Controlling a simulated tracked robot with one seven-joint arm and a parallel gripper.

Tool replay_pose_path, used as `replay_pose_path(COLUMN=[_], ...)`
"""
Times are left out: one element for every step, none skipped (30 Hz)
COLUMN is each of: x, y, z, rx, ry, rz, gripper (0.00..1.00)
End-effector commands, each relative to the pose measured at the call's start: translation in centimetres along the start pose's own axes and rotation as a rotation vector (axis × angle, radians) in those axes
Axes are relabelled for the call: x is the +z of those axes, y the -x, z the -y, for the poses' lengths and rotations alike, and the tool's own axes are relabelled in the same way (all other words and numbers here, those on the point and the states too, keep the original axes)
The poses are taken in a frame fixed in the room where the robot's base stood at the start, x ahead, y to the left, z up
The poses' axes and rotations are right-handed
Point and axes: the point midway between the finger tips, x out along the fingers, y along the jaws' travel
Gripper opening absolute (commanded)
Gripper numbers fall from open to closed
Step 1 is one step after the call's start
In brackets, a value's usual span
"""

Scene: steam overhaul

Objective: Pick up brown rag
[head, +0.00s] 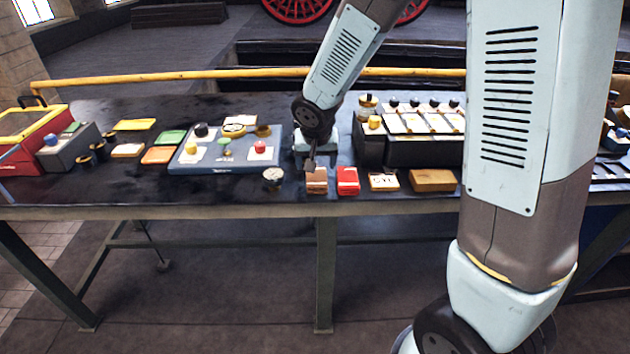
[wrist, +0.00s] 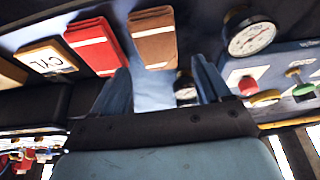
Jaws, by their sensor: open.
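The brown rag (head: 317,182) lies folded flat near the front edge of the dark bench, with a pale stripe across it. It also shows at the top of the wrist view (wrist: 153,32). My gripper (head: 309,165) is just behind the rag in the head view, low over the bench. In the wrist view my gripper (wrist: 162,78) is open and empty, with its two bluish fingers spread apart. The rag is beyond the fingertips, nearer the left finger in that view. Whether a finger touches it cannot be told.
A red rag (head: 347,181) lies close to the right of the brown one, then a CYL-marked block (head: 383,182). A round gauge (head: 273,179) stands to the left. A blue panel with buttons (head: 222,166) and a black valve rack (head: 410,152) are behind.

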Motion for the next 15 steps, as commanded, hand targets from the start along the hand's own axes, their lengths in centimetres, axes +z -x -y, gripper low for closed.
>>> replay_pose_path(x=[0.1, 0.1, 0.1, 0.1, 0.1, 0.1, 0.1, 0.1, 0.1, 0.2, 0.2, 0.3, 0.5, 0.5, 0.6], y=[-0.6, -0.8, -1.0, -1.2, -1.3, -1.4, -1.5, -1.6, -1.8, -2.1, -2.4, -2.8, -3.3, -3.6, -4.2], z=[0.0, 0.0, 0.0, 0.0, 0.0, 0.0, 0.0, 0.0, -0.1, -0.1, -0.1, -0.2, -0.2, -0.3, -0.3], rx=[0.002, 0.001, 0.000, 0.000, 0.000, 0.000, 0.000, 0.000, 0.001, 0.001, 0.001, 0.001, 0.002, 0.002, 0.001], ry=[0.002, 0.003, 0.002, 0.002, 0.001, 0.001, 0.002, 0.002, 0.003, 0.002, 0.001, 0.002, 0.002, 0.002, 0.003], rz=[0.002, 0.001, 0.001, 0.001, 0.001, 0.001, 0.001, 0.001, 0.001, 0.002, 0.002, 0.002, 0.003, 0.003, 0.003], gripper=[0.77, 0.77, 0.77, 0.77, 0.77, 0.77, 0.77, 0.77, 0.77, 0.77, 0.77, 0.77, 0.77, 0.77, 0.77])
